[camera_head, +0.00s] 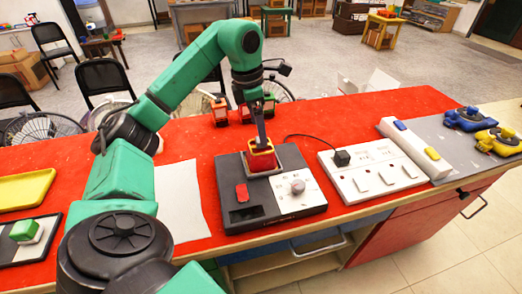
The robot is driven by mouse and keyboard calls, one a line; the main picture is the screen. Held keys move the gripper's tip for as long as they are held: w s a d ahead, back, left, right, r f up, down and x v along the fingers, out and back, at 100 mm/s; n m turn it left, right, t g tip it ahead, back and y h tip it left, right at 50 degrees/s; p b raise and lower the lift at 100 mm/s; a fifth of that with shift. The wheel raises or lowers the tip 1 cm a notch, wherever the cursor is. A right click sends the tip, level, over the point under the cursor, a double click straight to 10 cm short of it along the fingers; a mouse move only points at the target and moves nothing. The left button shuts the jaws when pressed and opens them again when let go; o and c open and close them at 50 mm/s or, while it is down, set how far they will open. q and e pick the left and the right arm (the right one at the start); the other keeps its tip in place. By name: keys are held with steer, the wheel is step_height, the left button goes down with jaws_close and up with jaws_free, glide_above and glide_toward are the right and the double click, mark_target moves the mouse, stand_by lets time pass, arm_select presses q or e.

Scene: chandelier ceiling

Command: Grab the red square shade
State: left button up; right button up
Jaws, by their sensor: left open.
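A red, square-looking shade (262,161) with a yellowish upper edge sits in a light square seat on the dark device (232,216). My left gripper (262,143) points down from above with its fingertips at the top of the shade. It is open; its fingers look narrow from here, and I cannot tell whether they touch the shade. The gripper partly hides the shade's top. My right gripper is not in view.
The device carries a red switch (242,192) and a dial (298,187). A white power strip (372,170) is to its right, a white sheet (180,200) to its left. Small red lantern-like items (219,112) stand behind. Blue (468,118) and yellow (498,140) objects are far right.

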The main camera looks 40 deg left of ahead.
mark_target(261, 151)
arm_select(q)
steer(key=f, duration=0.8)
steer(key=shift+w+d+p, duration=0.3)
steer(key=shift+w+d, duration=0.1)
steer(key=c, duration=1.1)
